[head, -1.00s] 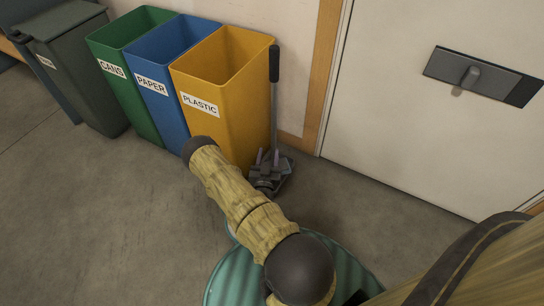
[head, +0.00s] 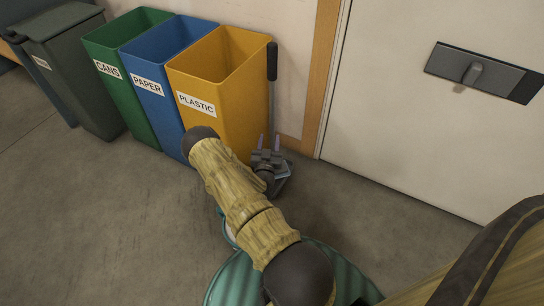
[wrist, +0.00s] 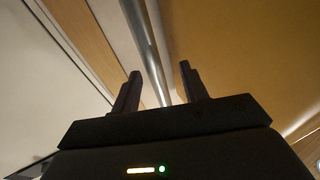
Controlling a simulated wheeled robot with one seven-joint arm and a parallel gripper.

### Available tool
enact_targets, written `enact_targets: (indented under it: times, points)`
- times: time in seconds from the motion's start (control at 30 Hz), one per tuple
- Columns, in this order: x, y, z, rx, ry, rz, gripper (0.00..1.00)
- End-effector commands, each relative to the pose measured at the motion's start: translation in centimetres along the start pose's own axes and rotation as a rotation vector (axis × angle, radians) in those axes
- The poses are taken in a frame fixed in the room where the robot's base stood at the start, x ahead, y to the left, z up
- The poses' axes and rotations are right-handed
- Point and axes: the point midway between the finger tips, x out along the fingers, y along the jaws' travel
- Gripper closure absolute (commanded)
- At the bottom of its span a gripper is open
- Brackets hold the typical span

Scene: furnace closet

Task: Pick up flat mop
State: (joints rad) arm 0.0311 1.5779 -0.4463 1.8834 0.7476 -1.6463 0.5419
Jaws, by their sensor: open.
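The flat mop (head: 272,95) stands upright beside the yellow bin, with a black grip at the top of its grey pole. Its head is low near the floor, mostly hidden behind my gripper. My gripper (head: 268,140) is open in front of the lower pole. In the wrist view the silver pole (wrist: 148,50) runs down between the two dark fingers of my gripper (wrist: 160,88). The fingers are apart from the pole, which lies nearer the left finger at the height of the tips. I cannot tell how deep the pole is between them.
The yellow plastic bin (head: 218,100) stands just left of the mop. A blue paper bin (head: 160,95), a green cans bin (head: 125,90) and a dark bin (head: 75,75) stand further left. A white door (head: 400,120) is on the right. The floor in front is clear.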

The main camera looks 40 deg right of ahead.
Motion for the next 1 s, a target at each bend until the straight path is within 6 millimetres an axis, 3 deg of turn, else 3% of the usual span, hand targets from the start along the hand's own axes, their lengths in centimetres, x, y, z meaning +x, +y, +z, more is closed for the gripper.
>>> enact_targets:
  times: [0.23,0.6,1.0]
  points:
    - [0.7,0.2,0.3,0.000,0.002,0.000,0.56]
    - [4.9,0.7,0.6,0.000,0.001,-0.001,0.56]
    - [5.2,0.7,0.4,0.000,0.000,-0.001,0.56]
